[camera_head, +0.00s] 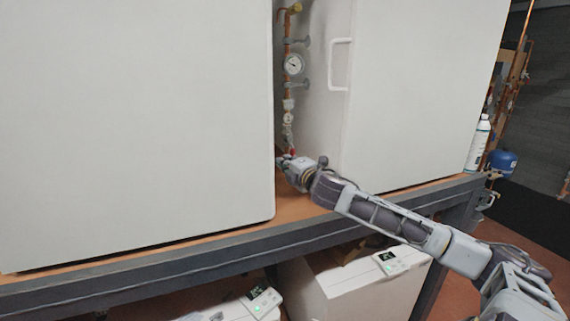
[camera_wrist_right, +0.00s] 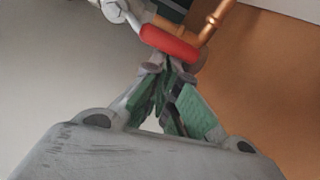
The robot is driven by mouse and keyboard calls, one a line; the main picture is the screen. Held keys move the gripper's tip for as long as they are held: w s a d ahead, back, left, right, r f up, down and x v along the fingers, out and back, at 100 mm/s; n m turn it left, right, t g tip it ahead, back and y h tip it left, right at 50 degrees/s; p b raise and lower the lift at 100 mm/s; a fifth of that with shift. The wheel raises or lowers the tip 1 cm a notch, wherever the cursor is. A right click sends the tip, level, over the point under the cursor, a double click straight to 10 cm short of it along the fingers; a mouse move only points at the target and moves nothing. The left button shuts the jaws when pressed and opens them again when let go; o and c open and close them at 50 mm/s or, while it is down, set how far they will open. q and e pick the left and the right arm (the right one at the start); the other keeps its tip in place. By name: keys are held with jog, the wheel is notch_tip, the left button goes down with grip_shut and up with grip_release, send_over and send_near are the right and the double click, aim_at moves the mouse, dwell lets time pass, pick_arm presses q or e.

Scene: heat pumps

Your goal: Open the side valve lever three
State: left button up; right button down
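The red valve lever (camera_head: 293,151) shows as a small red spot at the foot of the copper pipe in the gap between the two white units. In the right wrist view the red lever (camera_wrist_right: 168,43) lies across the view just past my fingertips, beside a copper pipe. My right gripper (camera_head: 287,160) reaches into the gap at the lever. In the wrist view its green-padded fingers (camera_wrist_right: 168,72) come together at the tips, right at the lever's near edge. I cannot tell whether they touch it. Nothing shows between the fingers. My left gripper is not in view.
A white unit (camera_head: 130,110) stands left of the gap and another (camera_head: 425,90) right of it, with a handle (camera_head: 340,64). The bench edge (camera_head: 140,268) runs below. A bottle (camera_head: 478,143) stands at the right.

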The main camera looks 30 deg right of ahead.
notch_tip(320, 180, up, 10)
jog(key=shift+f, duration=0.2)
dwell(0.8)
dwell(0.4)
jog(key=c, duration=1.8)
grip_release()
jog(key=shift+o, duration=0.2)
jog(key=shift+a, duration=0.1)
